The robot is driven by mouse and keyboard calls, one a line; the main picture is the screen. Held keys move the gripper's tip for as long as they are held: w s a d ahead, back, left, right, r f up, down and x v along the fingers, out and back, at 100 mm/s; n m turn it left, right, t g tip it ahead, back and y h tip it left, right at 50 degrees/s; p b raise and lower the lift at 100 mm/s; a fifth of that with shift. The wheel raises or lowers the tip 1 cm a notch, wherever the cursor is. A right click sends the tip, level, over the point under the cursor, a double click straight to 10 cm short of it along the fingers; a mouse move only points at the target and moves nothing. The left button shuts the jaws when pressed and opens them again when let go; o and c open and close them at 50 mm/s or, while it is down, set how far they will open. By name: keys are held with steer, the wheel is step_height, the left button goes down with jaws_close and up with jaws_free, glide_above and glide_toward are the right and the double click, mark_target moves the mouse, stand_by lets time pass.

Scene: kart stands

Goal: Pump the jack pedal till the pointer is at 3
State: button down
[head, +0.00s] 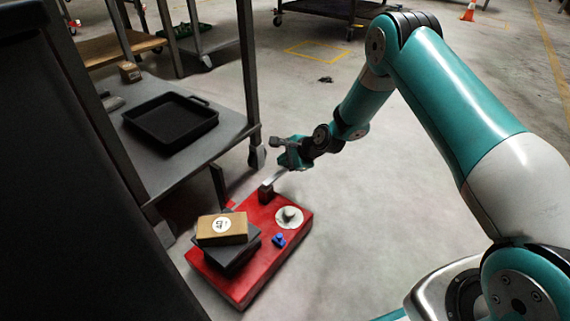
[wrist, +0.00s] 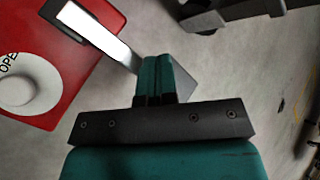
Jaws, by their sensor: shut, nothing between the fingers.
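The red jack base (head: 262,262) stands on the floor in the head view. A pale metal pedal lever (head: 274,179) rises from its far end; in the wrist view the lever (wrist: 104,38) ends in a grey plate (wrist: 184,80). My gripper (head: 283,157) is shut and empty, its fingertips (wrist: 155,62) over that plate; I cannot tell whether they touch it. A round white disc with a knob (head: 289,216) sits on the base; in the wrist view the disc (wrist: 28,82) shows the letters "OPE". No pointer or number scale is readable.
A cardboard box (head: 222,228) lies on a dark platform (head: 232,258) on the base. A small blue part (head: 279,240) sits beside the disc. A grey cart with a black tray (head: 170,120) stands at the left. The floor right of the jack is clear.

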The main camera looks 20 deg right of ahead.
mark_target(284, 169)
steer(key=shift+d+f+b, duration=0.2)
steer(key=shift+f+b, duration=0.4)
steer(key=shift+f, duration=0.7)
stand_by(0.8)
steer(key=shift+r, duration=0.1)
steer(key=shift+d+r+p, duration=0.1)
steer(key=shift+r+p, duration=0.6)
steer(key=shift+p, duration=0.15)
steer(key=shift+a+r+p, duration=0.25)
steer(key=shift+r+p, duration=0.75)
steer(key=shift+r, duration=0.05)
steer(key=shift+r+p, duration=0.5)
step_height(284, 169, up, 5)
steer(key=p, duration=0.4)
steer(key=shift+s+a+p, duration=0.1)
steer(key=shift+s+p, duration=0.05)
steer(key=shift+p, duration=0.2)
